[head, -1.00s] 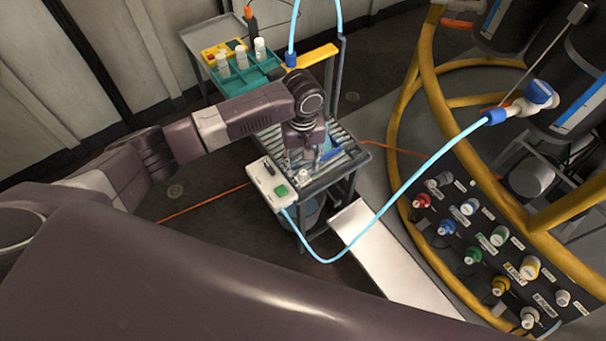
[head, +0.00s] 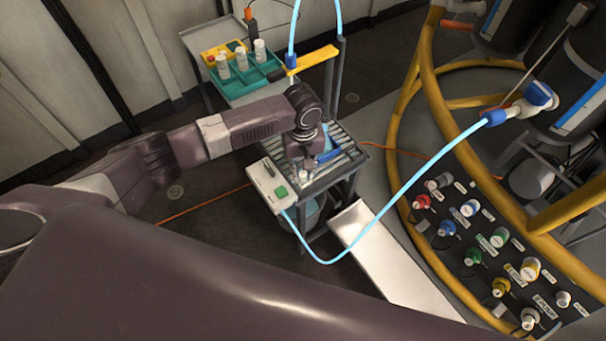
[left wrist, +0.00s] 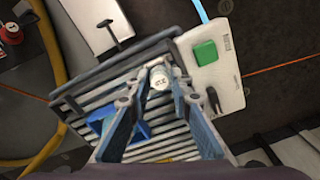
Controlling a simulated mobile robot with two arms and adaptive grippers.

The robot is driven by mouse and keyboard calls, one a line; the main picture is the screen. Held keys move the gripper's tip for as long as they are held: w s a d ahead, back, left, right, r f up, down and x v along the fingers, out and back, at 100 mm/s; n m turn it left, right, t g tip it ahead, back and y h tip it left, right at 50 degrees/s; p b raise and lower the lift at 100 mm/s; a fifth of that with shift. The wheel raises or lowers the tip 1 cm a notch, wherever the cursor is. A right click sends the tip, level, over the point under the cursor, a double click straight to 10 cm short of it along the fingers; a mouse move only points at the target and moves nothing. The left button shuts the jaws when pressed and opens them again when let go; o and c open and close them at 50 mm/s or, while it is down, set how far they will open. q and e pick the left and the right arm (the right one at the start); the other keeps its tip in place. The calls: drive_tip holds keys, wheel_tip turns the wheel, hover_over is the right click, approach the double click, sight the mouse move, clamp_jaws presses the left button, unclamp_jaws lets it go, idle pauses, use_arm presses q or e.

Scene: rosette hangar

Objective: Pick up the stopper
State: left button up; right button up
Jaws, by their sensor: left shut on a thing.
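The stopper (left wrist: 160,78) is a small white cylinder with dark print on it, near the edge of a slatted cart top in the left wrist view. My left gripper (left wrist: 158,80) has a finger on each side of it and is shut on it. In the head view my left gripper (head: 304,170) points down at the near part of the cart top, and the arm hides much of the stopper. I cannot tell whether the stopper is clear of the slats. My right gripper is not in view.
The slatted cart (head: 345,163) carries a white box (head: 266,183) with a green button and a blue item (left wrist: 132,128). A light-blue hose (head: 400,190) loops in front. Behind stands a teal tray (head: 247,84) with white bottles. A yellow tube frame (head: 412,95) and connector panel stand right.

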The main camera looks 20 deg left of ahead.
sight(304, 173)
use_arm(q)
wheel_tip(304, 173, up, 19)
drive_tip(key=w+d+f, duration=0.2)
drive_tip(key=w+f, duration=0.4)
drive_tip(key=w, duration=0.6)
drive_tip(key=shift+w+f+b, duration=0.3)
drive_tip(key=shift+f+b, duration=0.05)
drive_tip(key=shift+b, duration=0.05)
idle(0.4)
drive_tip(key=shift+f+p, duration=0.35)
drive_tip(key=shift+p, duration=0.1)
drive_tip(key=shift+f, duration=0.15)
idle(0.5)
